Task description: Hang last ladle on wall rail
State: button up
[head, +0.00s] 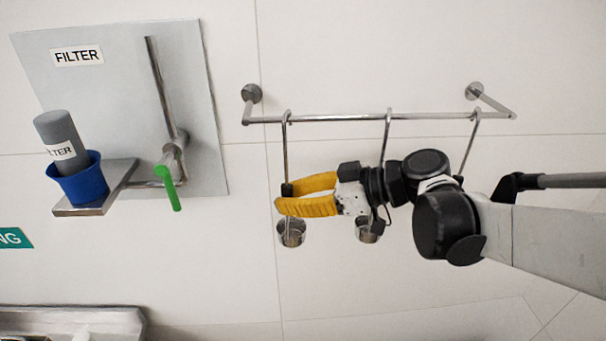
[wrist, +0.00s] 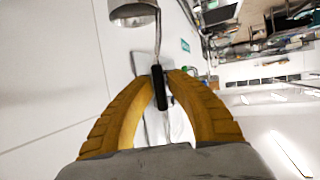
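A metal wall rail (head: 340,118) runs across the wall in the head view, with three hooked ladle handles at it. The left ladle (head: 291,232) has its hook at the rail's left part and its cup at the bottom. My gripper (head: 285,197) has its yellow fingers at this ladle's black grip. In the wrist view, the fingertips of my gripper (wrist: 161,77) close on both sides of the black grip (wrist: 160,88), and the metal cup (wrist: 134,14) is above. The middle ladle (head: 368,232) and right ladle (head: 469,145) hang from the rail, partly hidden by my arm.
A steel panel (head: 110,95) labelled FILTER is on the wall at left. It carries a small shelf with a blue cup (head: 82,180) holding a grey cylinder, and a green-handled lever (head: 168,188). The wall below the ladles is clear.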

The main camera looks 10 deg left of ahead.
jog(key=shift+o, duration=0.6)
jog(key=shift+d+r, duration=0.1)
jog(key=shift+d, duration=0.15)
jog(key=v, duration=1.1)
jog(key=s+d+f+m+t+h+b, duration=0.1)
jog(key=s+d+f+m+h+b, duration=0.2)
jog(key=f+b, duration=0.9)
jog(key=s+d+f+m+t+h+b, duration=0.2)
jog(key=d+f+m+h+b, duration=0.4)
jog(key=f+b, duration=0.7)
jog(key=s+d+f+m+t+h+b, duration=0.2)
jog(key=s+d+f+m+h+b, duration=0.2)
jog(key=f, duration=2.1)
jog(key=s+d+m+b, duration=0.1)
jog(key=d+m+b, duration=0.2)
jog(key=d+b, duration=0.3)
jog(key=shift+d+m+b, duration=0.15)
jog(key=shift+m+b, duration=0.15)
jog(key=shift+b, duration=1.1)
jog(key=shift+s+f, duration=0.1)
jog(key=shift+f, duration=0.05)
